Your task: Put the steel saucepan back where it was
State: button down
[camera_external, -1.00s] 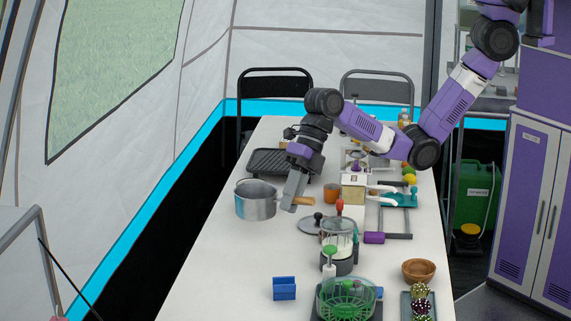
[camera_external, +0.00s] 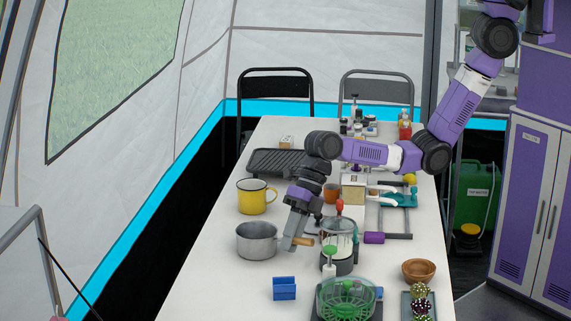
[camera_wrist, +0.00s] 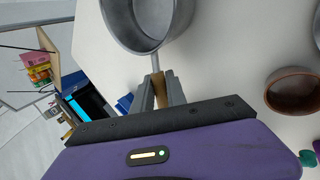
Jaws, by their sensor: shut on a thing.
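The steel saucepan (camera_external: 257,241) is a grey open pot with a wooden handle (camera_external: 303,241), on the left part of the white table. My gripper (camera_external: 289,243) is shut on its handle. In the wrist view, the saucepan (camera_wrist: 146,22) shows empty at the top, and my gripper (camera_wrist: 160,92) has its fingers on either side of the wooden handle. The pan looks upright. I cannot tell whether its base touches the table.
A yellow mug (camera_external: 254,197) stands just behind the pan, and a black grill pan (camera_external: 277,161) farther back. A glass blender-like jar (camera_external: 339,245) is close right of the handle. A blue holder (camera_external: 284,288) stands in front. The table's left front is clear.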

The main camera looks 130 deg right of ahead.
jog(key=shift+f, duration=0.1)
jog(key=c, duration=1.3)
grip_release()
jog(key=shift+c, duration=0.2)
jog(key=shift+s+r, duration=0.1)
jog(key=shift+r, duration=0.15)
jog(key=v, duration=1.1)
jog(key=shift+s+r, duration=0.2)
jog(key=shift+r, duration=0.1)
jog(key=shift+d, duration=0.1)
